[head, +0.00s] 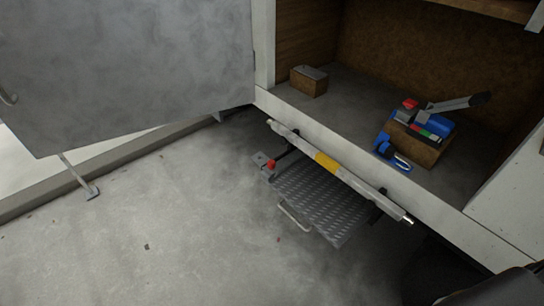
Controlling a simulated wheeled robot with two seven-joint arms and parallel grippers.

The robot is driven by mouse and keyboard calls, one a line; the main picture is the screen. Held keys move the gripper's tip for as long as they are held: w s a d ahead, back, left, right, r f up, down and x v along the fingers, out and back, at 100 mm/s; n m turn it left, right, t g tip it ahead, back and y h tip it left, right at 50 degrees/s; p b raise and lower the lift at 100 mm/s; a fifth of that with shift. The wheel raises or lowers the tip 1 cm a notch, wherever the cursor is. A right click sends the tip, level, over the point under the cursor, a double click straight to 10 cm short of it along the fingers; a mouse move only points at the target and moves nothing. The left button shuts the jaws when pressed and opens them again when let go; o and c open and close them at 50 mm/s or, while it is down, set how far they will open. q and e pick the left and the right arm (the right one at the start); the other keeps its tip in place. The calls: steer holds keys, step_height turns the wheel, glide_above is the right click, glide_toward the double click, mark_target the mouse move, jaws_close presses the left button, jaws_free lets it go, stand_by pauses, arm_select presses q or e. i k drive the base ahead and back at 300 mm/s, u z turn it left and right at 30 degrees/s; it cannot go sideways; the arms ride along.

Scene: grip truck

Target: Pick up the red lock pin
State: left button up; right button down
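A small red knob-like piece (271,164), which looks like the red lock pin, sits at the left corner of the ribbed metal step (322,200), by a dark bracket. The pin's shaft cannot be made out. A silver bar (365,184) with a yellow band runs above the step, along the truck's edge. A tiny red speck (278,240) lies on the ground below the step; it is too small to identify. Neither of my grippers shows in the head view.
A grey door panel (130,65) stands open at the left. Inside the compartment are a small brown box (309,82) and a wooden box (414,145) with blue, red and black tools on it. The concrete ground (150,230) at lower left is mostly clear.

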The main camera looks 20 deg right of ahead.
mark_target(271, 163)
steer(key=z, duration=0.7)
steer(key=i, duration=0.95)
steer(key=z, duration=0.9)
